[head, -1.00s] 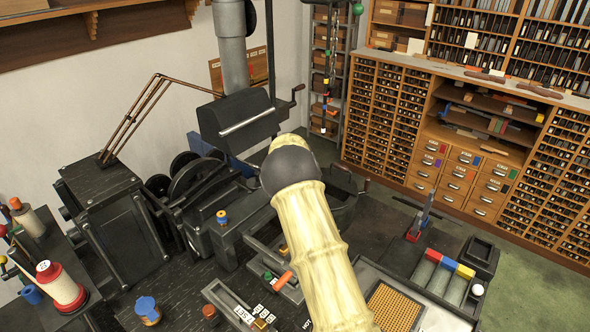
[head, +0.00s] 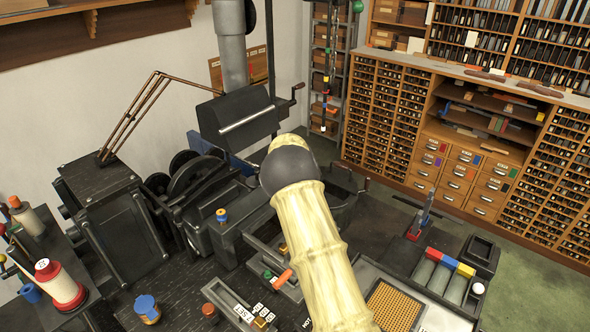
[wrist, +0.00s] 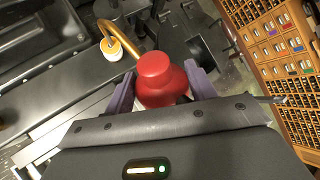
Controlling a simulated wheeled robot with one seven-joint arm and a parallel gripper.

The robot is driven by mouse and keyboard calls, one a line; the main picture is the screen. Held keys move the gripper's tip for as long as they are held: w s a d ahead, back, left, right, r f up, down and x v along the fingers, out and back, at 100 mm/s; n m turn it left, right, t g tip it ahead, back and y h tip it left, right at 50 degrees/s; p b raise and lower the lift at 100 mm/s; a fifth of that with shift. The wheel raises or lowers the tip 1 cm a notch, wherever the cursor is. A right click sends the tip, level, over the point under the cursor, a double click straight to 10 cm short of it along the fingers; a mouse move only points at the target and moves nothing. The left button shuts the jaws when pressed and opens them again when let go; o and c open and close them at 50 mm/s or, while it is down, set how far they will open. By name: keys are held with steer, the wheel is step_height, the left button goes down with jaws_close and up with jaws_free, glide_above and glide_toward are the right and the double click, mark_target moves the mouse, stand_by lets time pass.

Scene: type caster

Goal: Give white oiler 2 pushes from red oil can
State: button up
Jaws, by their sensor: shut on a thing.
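The red oil can (wrist: 160,92) is between the two purple fingers of my gripper (wrist: 160,78) in the wrist view, and the gripper is shut on it. Its brass spout (wrist: 128,28) arches to the upper left and bends down. The white oiler (wrist: 113,50), a small white cup with an orange top, sits at the spout's end. I cannot tell whether the tip touches it or hangs just above. In the head view my arm hides the gripper and the can, and I cannot make out the white oiler.
Dark machinery surrounds the oiler in the wrist view. In the head view a black machine with a crank (head: 245,115) stands behind my arm. A type tray (head: 395,305) lies at the lower right, and a wooden type cabinet (head: 465,160) lines the back right.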

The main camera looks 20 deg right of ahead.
steer(key=shift+r+p, duration=0.75)
steer(key=shift+r, duration=0.3)
steer(key=shift+f, duration=0.2)
steer(key=shift+a+f+b, duration=0.15)
steer(key=shift+b, duration=0.2)
steer(key=shift+s+f+b, duration=0.1)
steer(key=shift+f+b, duration=0.6)
steer(key=shift+f, duration=0.15)
steer(key=shift+r+p, duration=1.05)
steer(key=shift+r, duration=0.1)
